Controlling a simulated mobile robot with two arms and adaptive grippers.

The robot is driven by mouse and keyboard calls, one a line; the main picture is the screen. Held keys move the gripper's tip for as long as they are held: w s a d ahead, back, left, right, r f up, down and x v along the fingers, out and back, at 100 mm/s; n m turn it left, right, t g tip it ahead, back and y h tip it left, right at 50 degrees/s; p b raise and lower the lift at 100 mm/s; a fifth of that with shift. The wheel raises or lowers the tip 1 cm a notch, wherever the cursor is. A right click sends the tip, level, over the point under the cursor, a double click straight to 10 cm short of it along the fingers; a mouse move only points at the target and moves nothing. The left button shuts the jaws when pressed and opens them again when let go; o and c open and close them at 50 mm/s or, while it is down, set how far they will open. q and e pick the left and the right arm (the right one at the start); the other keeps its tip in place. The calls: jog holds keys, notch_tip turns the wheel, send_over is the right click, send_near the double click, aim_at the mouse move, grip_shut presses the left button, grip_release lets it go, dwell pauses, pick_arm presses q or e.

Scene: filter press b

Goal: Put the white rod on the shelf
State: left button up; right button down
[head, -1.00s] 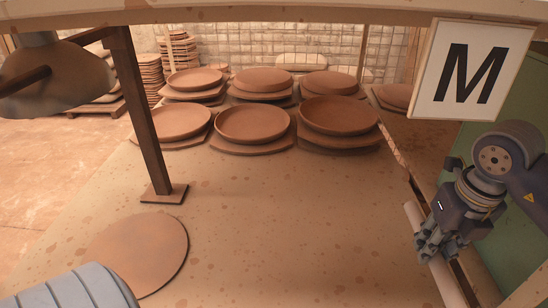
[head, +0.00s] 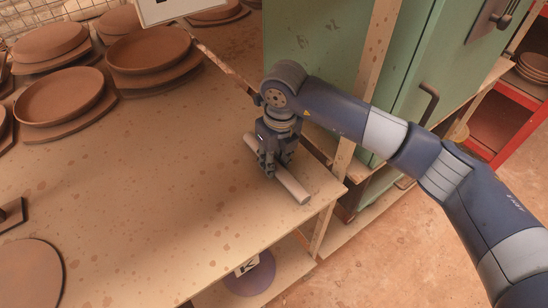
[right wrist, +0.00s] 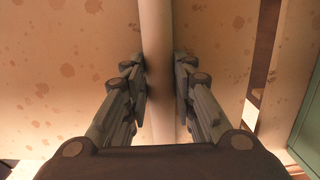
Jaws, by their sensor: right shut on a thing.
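The white rod (head: 293,187) is long and pale and lies along the front right part of the spotted tabletop (head: 190,210). My right gripper (head: 270,165) points down over the rod with its fingers closed around it. In the right wrist view the rod (right wrist: 155,35) runs between the two fingers, and its lower part is hidden by the gripper. I cannot tell whether the rod touches the tabletop. A lower shelf (head: 294,266) shows under the table. My left gripper is out of view.
Stacked clay plates (head: 65,97) fill the back left. A brown round disc (head: 28,282) lies at the lower left. A green cabinet (head: 320,45) and wooden post (head: 372,70) stand right of the gripper.

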aim_at(278, 166)
jog(key=shift+f+b, duration=0.2)
jog(key=shift+b, duration=0.1)
jog(key=c, duration=1.3)
grip_release()
jog(key=shift+c, duration=0.2)
jog(key=shift+r, duration=0.1)
jog(key=shift+r+p, duration=0.15)
jog(key=shift+p, duration=0.15)
jog(key=shift+r, duration=0.3)
notch_tip(278, 166, up, 11)
jog(key=s+b, duration=0.1)
jog(key=b, duration=0.1)
jog(key=shift+d+r, duration=0.15)
jog(key=shift+d, duration=0.25)
jog(key=shift+s, duration=0.1)
